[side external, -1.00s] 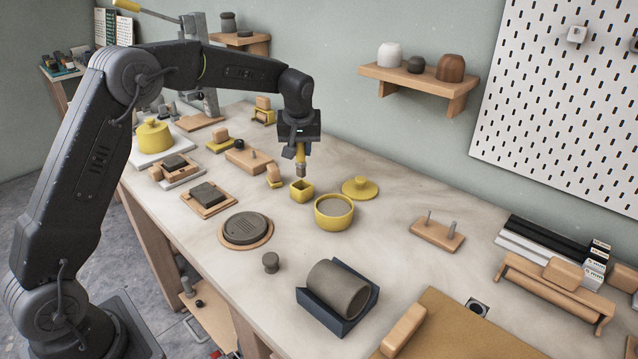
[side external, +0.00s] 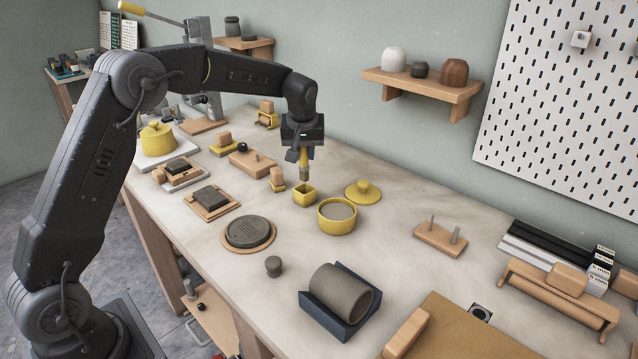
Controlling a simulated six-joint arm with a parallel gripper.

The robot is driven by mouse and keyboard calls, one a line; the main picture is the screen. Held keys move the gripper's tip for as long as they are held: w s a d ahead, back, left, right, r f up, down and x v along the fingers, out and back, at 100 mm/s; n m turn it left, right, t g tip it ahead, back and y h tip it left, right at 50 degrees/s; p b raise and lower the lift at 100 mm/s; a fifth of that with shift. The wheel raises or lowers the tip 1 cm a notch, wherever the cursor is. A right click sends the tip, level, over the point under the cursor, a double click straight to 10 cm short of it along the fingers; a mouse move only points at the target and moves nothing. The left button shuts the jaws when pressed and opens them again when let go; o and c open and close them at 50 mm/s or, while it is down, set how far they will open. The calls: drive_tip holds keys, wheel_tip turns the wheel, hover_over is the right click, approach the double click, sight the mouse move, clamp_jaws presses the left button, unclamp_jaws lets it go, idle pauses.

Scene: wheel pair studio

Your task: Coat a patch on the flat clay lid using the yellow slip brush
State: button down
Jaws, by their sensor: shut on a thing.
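My gripper (side external: 303,148) is shut on the yellow slip brush (side external: 304,158), which hangs upright with its tip down. The tip is just above or at the mouth of a small square yellow cup (side external: 306,197); I cannot tell whether it touches anything inside. The flat clay lid (side external: 247,231) is a dark grey-brown disc with several grooves on its top. It lies on a round wooden bat, nearer the front edge of the table and left of the brush. The part of the brush handle between the jaws is hidden.
A round yellow pot (side external: 337,225) of grey slip stands right of the cup, with a yellow knobbed lid (side external: 363,192) behind it. A small dark knob (side external: 273,266) and a clay cylinder in a dark cradle (side external: 320,320) sit in front. Bare tabletop separates cup and clay lid.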

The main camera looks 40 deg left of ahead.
drive_tip(key=s+d+r, duration=0.1)
drive_tip(key=d+r, duration=0.3)
drive_tip(key=d, duration=0.8)
drive_tip(key=shift+f, duration=3)
drive_tip(key=shift+f, duration=0.65)
drive_tip(key=shift+r, duration=0.1)
wheel_tip(320, 180, up, 7)
drive_tip(key=shift+s, duration=0.1)
